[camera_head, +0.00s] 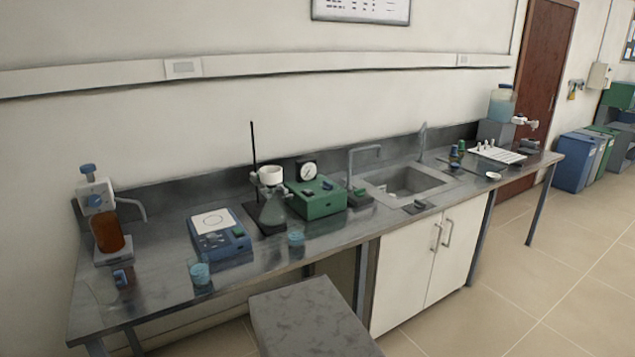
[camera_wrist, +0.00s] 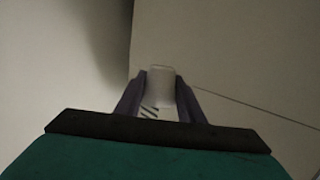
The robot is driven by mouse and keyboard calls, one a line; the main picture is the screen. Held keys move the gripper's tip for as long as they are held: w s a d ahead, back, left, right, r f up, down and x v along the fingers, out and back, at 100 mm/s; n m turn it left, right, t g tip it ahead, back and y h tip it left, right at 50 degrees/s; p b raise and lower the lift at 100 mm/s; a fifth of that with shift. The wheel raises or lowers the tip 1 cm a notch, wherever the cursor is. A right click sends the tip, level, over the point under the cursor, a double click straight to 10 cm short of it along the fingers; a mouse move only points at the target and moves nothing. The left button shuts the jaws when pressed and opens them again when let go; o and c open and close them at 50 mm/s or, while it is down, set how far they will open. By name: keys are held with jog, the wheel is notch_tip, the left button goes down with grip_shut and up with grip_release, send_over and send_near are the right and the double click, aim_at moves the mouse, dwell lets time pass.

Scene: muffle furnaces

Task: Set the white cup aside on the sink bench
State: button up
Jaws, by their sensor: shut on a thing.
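My gripper (camera_wrist: 161,80) shows only in the wrist view, with its two dark purple fingers shut on a pale, whitish cup (camera_wrist: 161,72). The cup's upper part shows between the fingertips; its lower part is hard to make out. Behind it are plain pale surfaces, with no bench top visible there. In the head view the grey metal sink bench (camera_head: 150,291) runs along the wall, with a sink basin (camera_head: 408,182) toward its right. Neither my gripper nor the held cup shows in the head view.
The bench holds a blue device (camera_head: 220,240), a green device (camera_head: 316,199), a flask with a white funnel (camera_head: 271,174), two small beakers (camera_head: 199,270) (camera_head: 296,237) and a white rack (camera_head: 497,153).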

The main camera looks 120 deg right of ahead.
jog(key=w+d+f+m+t+h+b, duration=0.2)
jog(key=d+m+t+h, duration=0.65)
jog(key=d, duration=1.65)
jog(key=s+d+m+g+h, duration=0.3)
jog(key=s+d+m+h, duration=0.35)
jog(key=d, duration=0.55)
jog(key=s+d+m+g+h, duration=0.4)
jog(key=s+d+h, duration=0.4)
jog(key=d, duration=0.5)
jog(key=s+d+f+m+g+h+b, duration=0.1)
jog(key=s+d+m+g+h, duration=0.35)
jog(key=s, duration=0.55)
jog(key=s+d+m+g+h+b, duration=0.1)
jog(key=s+d+m+g, duration=0.5)
jog(key=s, duration=0.5)
jog(key=s+m+g+y, duration=0.1)
jog(key=s+m+g, duration=0.2)
jog(key=s, duration=1)
jog(key=s+f+m+g+y+b, duration=0.1)
jog(key=s+m+g+y, duration=0.1)
jog(key=s+g, duration=0.6)
jog(key=s+a+m, duration=0.1)
jog(key=s, duration=0.4)
jog(key=shift+m, duration=0.35)
